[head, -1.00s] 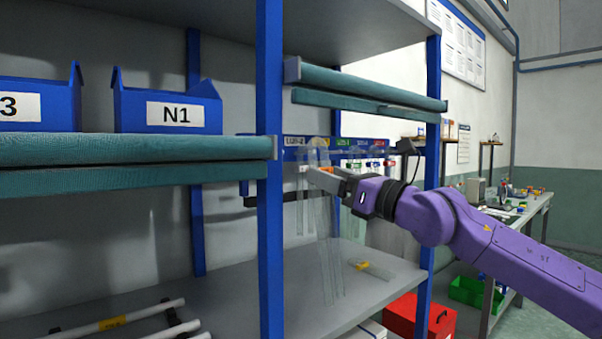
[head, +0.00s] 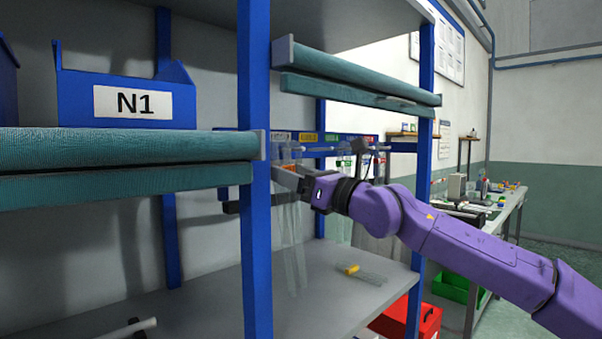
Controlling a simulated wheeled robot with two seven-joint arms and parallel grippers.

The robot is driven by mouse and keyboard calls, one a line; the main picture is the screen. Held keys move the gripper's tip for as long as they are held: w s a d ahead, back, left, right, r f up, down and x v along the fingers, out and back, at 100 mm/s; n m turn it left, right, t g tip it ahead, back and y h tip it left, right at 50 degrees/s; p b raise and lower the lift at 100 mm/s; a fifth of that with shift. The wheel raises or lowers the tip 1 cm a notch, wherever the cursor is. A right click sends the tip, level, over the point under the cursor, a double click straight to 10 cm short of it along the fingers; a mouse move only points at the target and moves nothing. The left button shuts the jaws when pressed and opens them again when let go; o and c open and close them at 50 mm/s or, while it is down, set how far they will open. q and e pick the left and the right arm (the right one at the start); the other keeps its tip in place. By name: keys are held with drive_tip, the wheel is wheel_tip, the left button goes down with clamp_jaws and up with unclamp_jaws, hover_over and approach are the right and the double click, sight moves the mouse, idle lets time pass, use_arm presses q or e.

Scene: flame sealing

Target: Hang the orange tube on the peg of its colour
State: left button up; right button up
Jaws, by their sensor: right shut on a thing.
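My right gripper (head: 286,174) reaches in from the right, just right of the front blue post. It is shut on the clear orange tube, whose orange band (head: 291,165) shows at the jaws. Long clear glass (head: 292,245) hangs below the gripper; I cannot tell whether it is all one tube. Behind is a blue peg rail (head: 320,152) with coloured labels, among them a yellow-orange label (head: 308,137) and a green label (head: 332,138). The pegs near the gripper are too small and covered to make out. My left gripper is not in view.
The front blue post (head: 254,230) stands close left of the gripper. A clear tube with a yellow band (head: 351,269) lies on the grey lower shelf (head: 330,310). Teal padded bars (head: 360,80) cross above and left. A blue N1 bin (head: 125,100) sits at left.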

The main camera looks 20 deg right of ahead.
drive_tip(key=shift+w+a+r+p, duration=0.1)
drive_tip(key=shift+w+p, duration=0.1)
drive_tip(key=shift+w, duration=0.2)
drive_tip(key=shift+w+a+p, duration=0.1)
drive_tip(key=shift+w+p, duration=0.05)
drive_tip(key=shift+w, duration=0.2)
drive_tip(key=shift+w+a, duration=0.25)
drive_tip(key=shift+w, duration=0.35)
drive_tip(key=w+p, duration=0.1)
drive_tip(key=w+a+f+p, duration=0.1)
drive_tip(key=w, duration=0.1)
drive_tip(key=w+p, duration=0.1)
drive_tip(key=shift+w+a+f, duration=0.25)
drive_tip(key=shift+w+a, duration=0.05)
drive_tip(key=shift+a, duration=0.1)
drive_tip(key=shift+f, duration=0.1)
drive_tip(key=shift+w+p, duration=0.1)
drive_tip(key=shift+p, duration=0.2)
drive_tip(key=shift+w+a, duration=0.15)
drive_tip(key=shift+w, duration=0.05)
